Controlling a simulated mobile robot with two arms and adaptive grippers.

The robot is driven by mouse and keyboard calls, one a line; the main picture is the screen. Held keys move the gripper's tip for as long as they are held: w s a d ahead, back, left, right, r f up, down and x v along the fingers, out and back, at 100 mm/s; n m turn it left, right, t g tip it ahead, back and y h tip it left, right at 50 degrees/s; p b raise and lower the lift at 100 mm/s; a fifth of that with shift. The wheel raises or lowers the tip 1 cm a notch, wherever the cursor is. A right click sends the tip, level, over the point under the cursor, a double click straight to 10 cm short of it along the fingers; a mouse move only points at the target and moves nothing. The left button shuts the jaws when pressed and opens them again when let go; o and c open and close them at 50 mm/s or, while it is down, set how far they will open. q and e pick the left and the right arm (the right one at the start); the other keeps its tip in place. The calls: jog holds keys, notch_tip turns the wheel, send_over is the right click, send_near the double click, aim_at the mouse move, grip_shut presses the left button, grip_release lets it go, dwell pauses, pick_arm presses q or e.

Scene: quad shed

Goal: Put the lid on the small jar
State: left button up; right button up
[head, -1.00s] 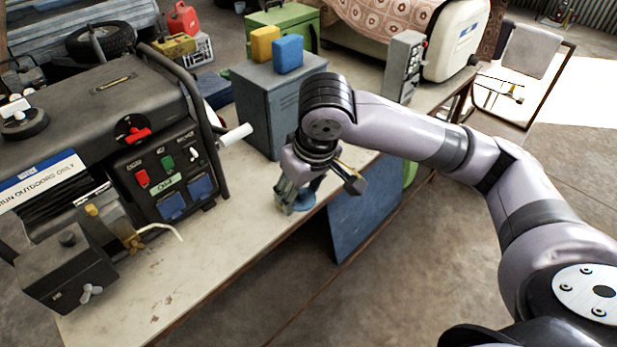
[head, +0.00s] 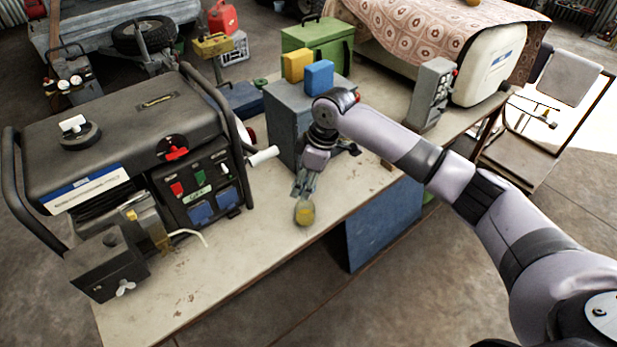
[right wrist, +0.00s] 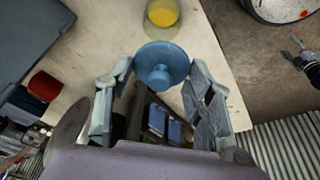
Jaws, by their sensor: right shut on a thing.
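The small jar (head: 304,214) is clear with something yellow inside. It stands on the workbench just below my right gripper (head: 304,188) in the head view, and at the top of the right wrist view (right wrist: 162,14). The lid (right wrist: 161,68) is a round blue disc with a knob, held between the fingertips of my right gripper (right wrist: 160,75). The lid cannot be made out in the head view.
A black generator (head: 140,140) fills the bench's left side. A grey cabinet (head: 290,115) with yellow and blue blocks on top stands behind my gripper. A grey control box (head: 431,92) is farther right. The bench front (head: 265,235) near the jar is clear.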

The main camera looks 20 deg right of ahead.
jog(key=shift+w+d+f+n, duration=0.15)
jog(key=shift+w+f+n, duration=0.1)
jog(key=shift+f+n, duration=0.05)
jog(key=shift+f, duration=0.2)
jog(key=shift+f+b, duration=2.7)
jog(key=shift+f, duration=0.25)
jog(key=shift+p, duration=0.95)
jog(key=shift+f+p, duration=0.15)
jog(key=shift+p, duration=0.25)
jog(key=shift+p, duration=0.4)
dwell(0.4)
